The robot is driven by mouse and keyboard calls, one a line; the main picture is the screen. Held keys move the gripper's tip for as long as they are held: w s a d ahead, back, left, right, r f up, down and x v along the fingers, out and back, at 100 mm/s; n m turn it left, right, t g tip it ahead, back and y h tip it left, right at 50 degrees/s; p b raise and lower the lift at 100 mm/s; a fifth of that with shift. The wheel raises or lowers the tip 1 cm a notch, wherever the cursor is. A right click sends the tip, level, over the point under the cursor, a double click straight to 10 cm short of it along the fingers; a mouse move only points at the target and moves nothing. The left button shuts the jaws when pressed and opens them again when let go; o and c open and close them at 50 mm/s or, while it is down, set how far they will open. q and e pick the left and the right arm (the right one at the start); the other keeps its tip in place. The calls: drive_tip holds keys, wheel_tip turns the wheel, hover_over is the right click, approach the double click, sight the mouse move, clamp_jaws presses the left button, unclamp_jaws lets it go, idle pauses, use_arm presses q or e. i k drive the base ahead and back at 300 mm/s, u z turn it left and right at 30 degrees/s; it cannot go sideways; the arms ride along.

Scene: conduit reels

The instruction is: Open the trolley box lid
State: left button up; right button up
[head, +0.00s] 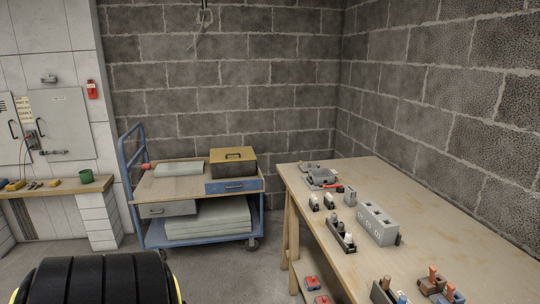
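The trolley (148,187) stands against the back wall, left of centre, with a blue frame and a wooden top. A dark box with a yellow lid (234,154) sits on the right side of its top. The lid looks shut and has a dark handle on it. Neither of my grippers is in the head view, and the box is unobstructed.
A wooden workbench (460,262) with electrical parts runs along the right side. Black ribbed reels (95,280) fill the lower left foreground. A counter with a green cup (86,176) is at left. Bare floor shows before the trolley.

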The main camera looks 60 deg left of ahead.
sight(224, 154)
drive_tip(key=u, duration=2.5)
drive_tip(key=k, duration=0.3)
drive_tip(key=u, duration=0.9)
drive_tip(key=i, duration=0.2)
drive_tip(key=z, duration=1.05)
drive_tip(key=i, duration=1.95)
drive_tip(key=z, duration=0.2)
drive_tip(key=i, duration=1.9)
drive_tip(key=u, duration=0.35)
